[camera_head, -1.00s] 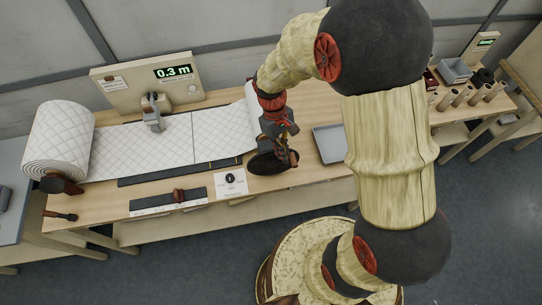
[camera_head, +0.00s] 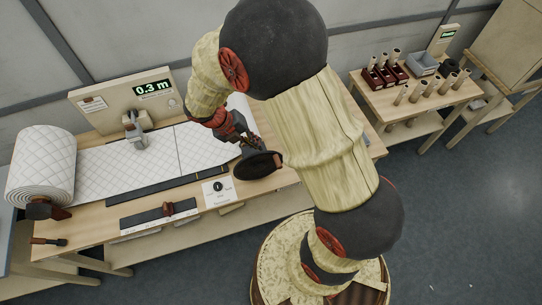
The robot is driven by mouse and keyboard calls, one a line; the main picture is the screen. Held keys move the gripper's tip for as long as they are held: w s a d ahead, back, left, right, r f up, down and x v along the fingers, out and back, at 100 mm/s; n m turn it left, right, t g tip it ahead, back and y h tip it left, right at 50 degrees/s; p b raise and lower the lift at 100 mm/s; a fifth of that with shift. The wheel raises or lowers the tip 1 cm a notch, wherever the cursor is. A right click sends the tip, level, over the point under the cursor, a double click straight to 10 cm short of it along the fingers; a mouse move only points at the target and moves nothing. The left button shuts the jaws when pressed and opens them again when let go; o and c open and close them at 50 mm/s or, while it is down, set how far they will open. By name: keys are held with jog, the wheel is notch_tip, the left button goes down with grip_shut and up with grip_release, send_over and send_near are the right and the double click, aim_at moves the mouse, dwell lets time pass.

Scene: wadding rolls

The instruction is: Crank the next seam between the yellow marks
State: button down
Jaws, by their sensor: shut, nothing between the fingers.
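A white quilted wadding sheet (camera_head: 124,160) runs from a thick roll (camera_head: 40,168) at the left along the bench. One dark seam line (camera_head: 178,150) crosses it, right of a grey clamp-like device (camera_head: 136,130). A display (camera_head: 153,88) on the back board reads 0.3 m. A dark round handwheel (camera_head: 258,166) is at the bench's front edge, right of the sheet. My gripper (camera_head: 246,146) is shut and empty, just above and behind the wheel; I cannot tell whether they touch. I cannot make out the yellow marks.
A card (camera_head: 217,191) and a dark-handled bar (camera_head: 160,215) lie along the bench front. A dark-handled tool (camera_head: 48,241) lies at the left corner. A side table at the right holds several tubes (camera_head: 447,80), red holders and a grey bin (camera_head: 422,64). Floor at the right is clear.

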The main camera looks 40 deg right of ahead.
aim_at(278, 159)
jog(key=x, duration=1.4)
jog(key=shift+a, duration=0.1)
jog(key=shift+d+f+p, duration=0.35)
jog(key=shift+d+f, duration=0.1)
jog(key=shift+f, duration=0.1)
jog(key=shift+s, duration=0.1)
jog(key=shift+r, duration=0.1)
